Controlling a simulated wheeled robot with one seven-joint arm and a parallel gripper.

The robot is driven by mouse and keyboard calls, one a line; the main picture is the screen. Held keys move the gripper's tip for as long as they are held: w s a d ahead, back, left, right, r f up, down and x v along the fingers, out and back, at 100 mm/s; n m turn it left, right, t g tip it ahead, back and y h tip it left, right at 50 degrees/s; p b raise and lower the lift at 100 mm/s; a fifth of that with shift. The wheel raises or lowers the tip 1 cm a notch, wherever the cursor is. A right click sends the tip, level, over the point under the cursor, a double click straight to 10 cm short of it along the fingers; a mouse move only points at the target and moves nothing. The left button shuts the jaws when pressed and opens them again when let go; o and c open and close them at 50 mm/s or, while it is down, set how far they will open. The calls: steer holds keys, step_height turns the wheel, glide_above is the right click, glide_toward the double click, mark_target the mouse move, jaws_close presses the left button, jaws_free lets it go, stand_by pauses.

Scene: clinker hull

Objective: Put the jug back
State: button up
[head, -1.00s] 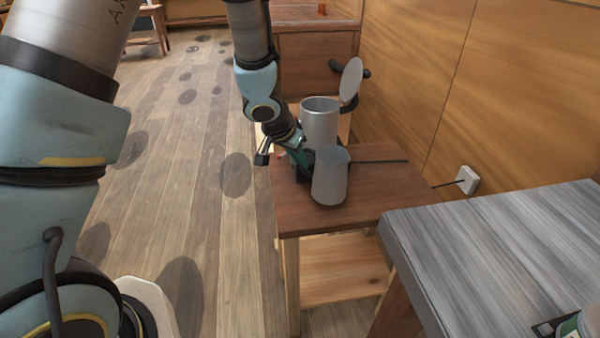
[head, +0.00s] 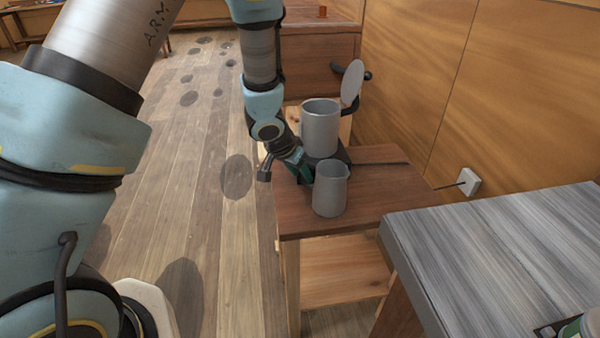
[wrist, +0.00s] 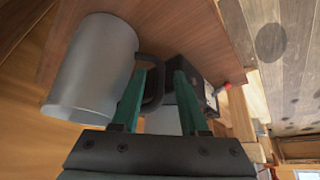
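The grey metal jug (head: 329,193) is upright, its open mouth up, near the front of the small wooden table (head: 380,185). It appears to rest on the table. In the wrist view the jug (wrist: 90,65) fills the left side, and its black handle (wrist: 153,85) is on its right. My gripper (wrist: 160,72) has its two green fingers apart at the handle, with a gap beside the handle. In the head view my gripper (head: 306,170) is at the jug's left rear, partly hidden by it.
A larger grey cylinder (head: 320,130) with a raised round lid (head: 352,82) stands on a dark base close behind the jug. A wall socket (head: 467,181) is at the right. A grey-topped counter (head: 500,240) stands at the front right. Floor is clear at the left.

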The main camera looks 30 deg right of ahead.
steer(key=shift+r, duration=0.15)
steer(key=v, duration=1.2)
steer(key=a+r+n+y, duration=0.1)
steer(key=a+n, duration=0.3)
steer(key=a, duration=0.7)
steer(key=w+a+r+n+y, duration=0.1)
steer(key=a+n, duration=0.3)
steer(key=a, duration=0.7)
steer(key=a+r+n+y, duration=0.2)
steer(key=a+n+y, duration=0.1)
steer(key=a, duration=0.9)
steer(key=shift+w+n, duration=0.15)
steer(key=shift+n, duration=0.45)
steer(key=shift+a+r, duration=0.1)
steer(key=shift+r, duration=0.05)
